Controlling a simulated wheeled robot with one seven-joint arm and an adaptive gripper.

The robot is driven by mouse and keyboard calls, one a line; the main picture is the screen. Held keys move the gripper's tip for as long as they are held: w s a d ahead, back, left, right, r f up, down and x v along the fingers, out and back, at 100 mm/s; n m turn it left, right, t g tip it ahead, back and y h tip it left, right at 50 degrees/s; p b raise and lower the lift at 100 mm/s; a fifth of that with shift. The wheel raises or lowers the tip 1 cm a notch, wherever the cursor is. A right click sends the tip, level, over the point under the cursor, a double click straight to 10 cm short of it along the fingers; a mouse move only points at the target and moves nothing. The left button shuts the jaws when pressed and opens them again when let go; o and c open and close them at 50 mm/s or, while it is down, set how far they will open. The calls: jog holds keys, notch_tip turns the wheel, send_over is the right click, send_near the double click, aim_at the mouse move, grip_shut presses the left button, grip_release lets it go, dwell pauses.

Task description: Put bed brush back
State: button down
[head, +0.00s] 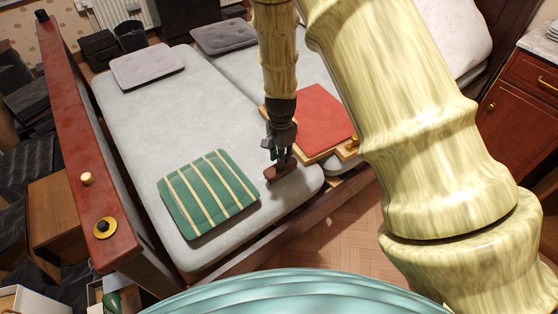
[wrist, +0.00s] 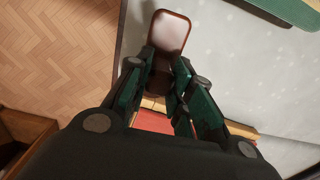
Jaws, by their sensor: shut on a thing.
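The bed brush (head: 282,174) is a small dark reddish-brown block. In the wrist view the brush (wrist: 171,34) shows its smooth rounded back, reaching out beyond the fingertips. My gripper (head: 281,157) is shut on it; in the wrist view both green-and-black fingers of my gripper (wrist: 164,85) close around its near end. The brush is over the near right part of the grey mattress (head: 120,110), close to the bed's edge. I cannot tell whether it touches the mattress. Its underside is hidden.
A green striped cushion (head: 208,193) lies left of my gripper. A red square pad on a wooden tray (head: 325,152) is just right of it. Grey pillows (head: 147,66) lie at the far end. A wooden board (head: 75,150) bounds the left side. Parquet floor (head: 330,225) shows in front.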

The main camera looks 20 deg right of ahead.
jog(key=shift+w+a+f, duration=0.1)
jog(key=shift+w, duration=0.2)
jog(key=shift+f, duration=1.7)
jog(key=shift+f, duration=0.15)
jog(key=c, duration=1.3)
grip_release()
jog(key=shift+o, duration=0.2)
notch_tip(320, 180, up, 12)
jog(key=shift+r, duration=0.15)
